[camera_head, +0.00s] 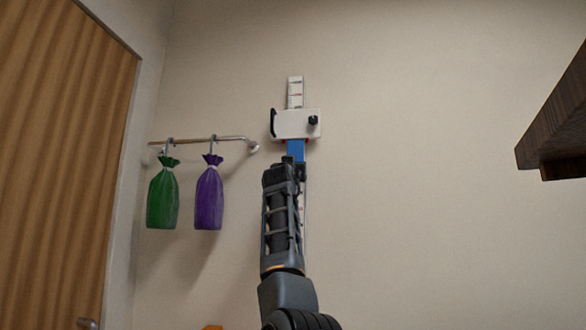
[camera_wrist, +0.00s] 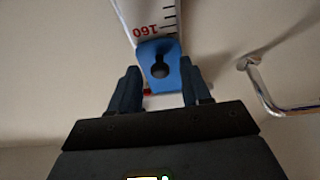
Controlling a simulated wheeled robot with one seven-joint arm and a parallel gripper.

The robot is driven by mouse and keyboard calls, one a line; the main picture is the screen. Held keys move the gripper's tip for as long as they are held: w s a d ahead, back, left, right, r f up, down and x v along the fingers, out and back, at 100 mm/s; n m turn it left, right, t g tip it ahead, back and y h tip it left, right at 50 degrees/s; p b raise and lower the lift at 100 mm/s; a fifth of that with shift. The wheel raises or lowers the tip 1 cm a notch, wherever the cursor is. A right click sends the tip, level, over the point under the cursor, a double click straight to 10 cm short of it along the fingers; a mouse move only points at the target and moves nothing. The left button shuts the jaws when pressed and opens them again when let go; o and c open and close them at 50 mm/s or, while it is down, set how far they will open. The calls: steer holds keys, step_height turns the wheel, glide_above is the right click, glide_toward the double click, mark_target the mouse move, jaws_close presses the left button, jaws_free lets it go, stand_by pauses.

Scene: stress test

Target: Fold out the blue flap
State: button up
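The blue flap (camera_head: 296,150) shows just below the white slider (camera_head: 296,124) on the wall scale, partly hidden by my gripper (camera_head: 293,164). In the wrist view the blue flap (camera_wrist: 159,66) has a dark keyhole-shaped hole and lies in front of the scale strip (camera_wrist: 150,17). My gripper's two dark fingers (camera_wrist: 159,82) are open, one on each side of the flap. The gaps beside it are narrow, and I cannot tell whether either finger touches it. The flap's exact angle to the wall is unclear.
A metal rail (camera_head: 205,140) left of the scale holds a green bag (camera_head: 163,196) and a purple bag (camera_head: 209,196). A wooden door (camera_head: 60,160) is at far left. A dark wooden shelf (camera_head: 560,125) juts in at right. The wall between scale and shelf is clear.

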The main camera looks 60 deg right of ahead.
jaws_close()
stand_by(0.3)
steer(key=shift+s+a+r, duration=0.1)
steer(key=shift+a, duration=0.05)
